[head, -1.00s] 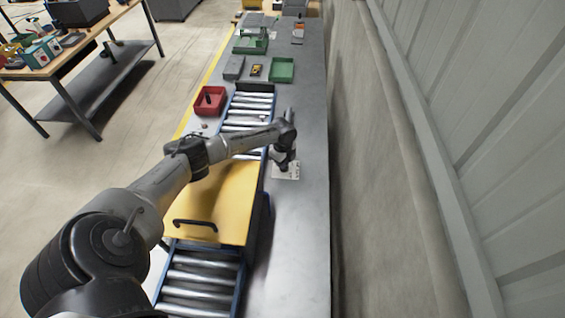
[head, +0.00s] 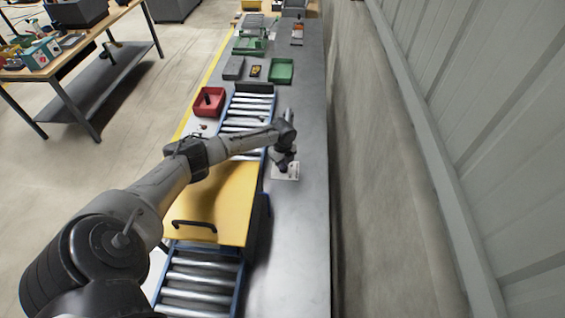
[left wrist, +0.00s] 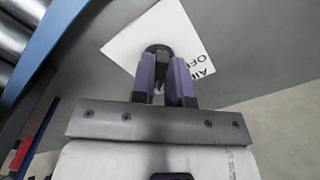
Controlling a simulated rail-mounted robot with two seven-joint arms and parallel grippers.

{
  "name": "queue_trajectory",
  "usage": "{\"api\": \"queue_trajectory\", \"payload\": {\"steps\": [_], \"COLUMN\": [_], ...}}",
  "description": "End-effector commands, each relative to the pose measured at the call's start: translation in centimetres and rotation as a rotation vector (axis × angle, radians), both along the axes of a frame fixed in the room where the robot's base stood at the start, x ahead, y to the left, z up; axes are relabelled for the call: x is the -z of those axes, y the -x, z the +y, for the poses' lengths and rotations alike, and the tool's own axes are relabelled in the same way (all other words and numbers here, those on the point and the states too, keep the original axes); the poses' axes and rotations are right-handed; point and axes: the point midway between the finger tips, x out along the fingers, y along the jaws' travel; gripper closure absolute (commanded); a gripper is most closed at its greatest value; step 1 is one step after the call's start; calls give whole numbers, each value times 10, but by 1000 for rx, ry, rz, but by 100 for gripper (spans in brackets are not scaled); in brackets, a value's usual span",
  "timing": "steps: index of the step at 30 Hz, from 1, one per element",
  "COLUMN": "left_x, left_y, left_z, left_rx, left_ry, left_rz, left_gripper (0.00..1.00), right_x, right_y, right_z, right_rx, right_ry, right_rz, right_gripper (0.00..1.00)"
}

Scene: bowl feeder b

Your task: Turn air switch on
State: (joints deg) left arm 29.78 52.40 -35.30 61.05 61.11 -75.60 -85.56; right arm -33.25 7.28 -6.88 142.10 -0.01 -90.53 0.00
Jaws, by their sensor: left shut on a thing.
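The air switch is a small dark knob (left wrist: 158,52) on a white label plate (left wrist: 120,48) in the left wrist view. Part of the printing, "AIR" and "OF", shows beside it. My left gripper (left wrist: 165,75) has its purple fingers shut on the knob, which shows between and just beyond the fingertips. In the head view the label plate (head: 291,172) lies on the grey bench top, and my left gripper (head: 284,166) is over its left part, hiding the knob. My right gripper is not in view.
A roller conveyor (head: 245,108) with a yellow cover (head: 215,200) runs along the left of the bench (head: 300,225). A red bin (head: 209,101) and a green tray (head: 281,70) stand farther back. A wall (head: 390,170) rises along the right. The near bench top is clear.

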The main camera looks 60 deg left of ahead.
Motion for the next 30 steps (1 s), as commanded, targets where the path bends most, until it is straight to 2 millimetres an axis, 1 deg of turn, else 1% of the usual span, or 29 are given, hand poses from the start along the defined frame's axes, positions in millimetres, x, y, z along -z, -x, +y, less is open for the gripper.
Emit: {"api": "queue_trajectory", "payload": {"steps": [1,9,15,19,23,30], "left_x": [-2,-1,-1,-7,-25,-73], "left_y": [-1,-1,0,0,-1,-1], "left_z": [-1,0,0,0,1,0], "left_rx": [3,1,1,1,1,2], "left_ry": [3,2,1,1,0,-1], "left_rz": [-2,-1,-1,-2,-3,-4], "left_gripper": [84,60,60,60,60,60], "right_x": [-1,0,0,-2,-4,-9], "right_y": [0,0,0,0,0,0], "right_z": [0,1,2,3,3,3], "right_rx": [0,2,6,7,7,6], "right_ry": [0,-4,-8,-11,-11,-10], "right_rz": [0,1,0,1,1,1], "right_gripper": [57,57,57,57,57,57]}}
